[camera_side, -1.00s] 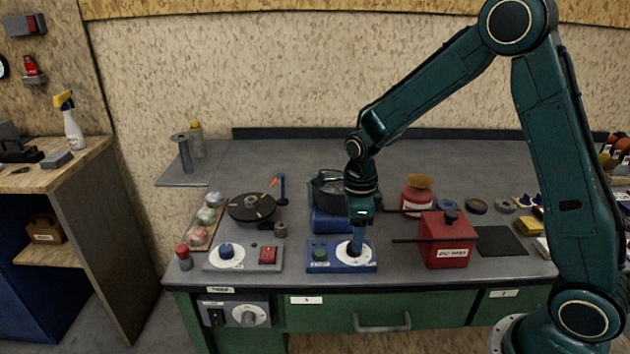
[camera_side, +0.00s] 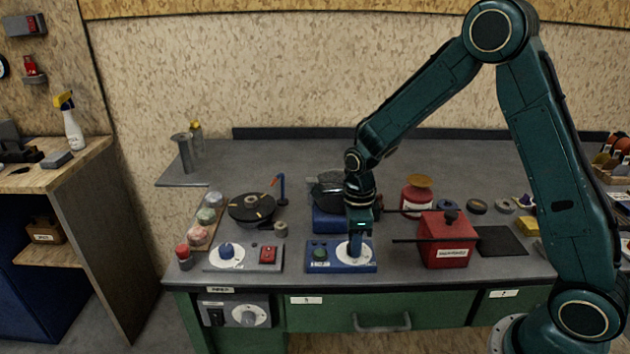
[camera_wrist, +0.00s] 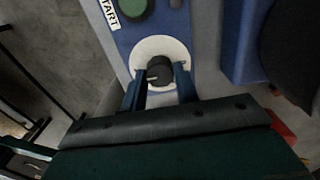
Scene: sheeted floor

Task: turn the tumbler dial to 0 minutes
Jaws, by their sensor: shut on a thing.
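The tumbler dial is a dark knob (camera_wrist: 160,72) on a white disc, on the right half of a blue control box (camera_side: 316,266) at the bench front. A green button (camera_side: 319,254) sits on the box's left half; in the wrist view the green button (camera_wrist: 132,8) has a START label beside it. My gripper (camera_side: 356,250) points straight down over the white disc (camera_side: 369,248). In the wrist view my gripper (camera_wrist: 160,88) has its two fingers on either side of the knob, shut on it. A pale pointer line shows on the knob; the minute marks are too small to read.
A similar grey box (camera_side: 247,257) with a blue knob and red switch stands to the left. A red box (camera_side: 447,246) with a rod sticking out leftward stands close on the right. The blue-based tumbler (camera_side: 330,222) is right behind. Free bench lies toward the back.

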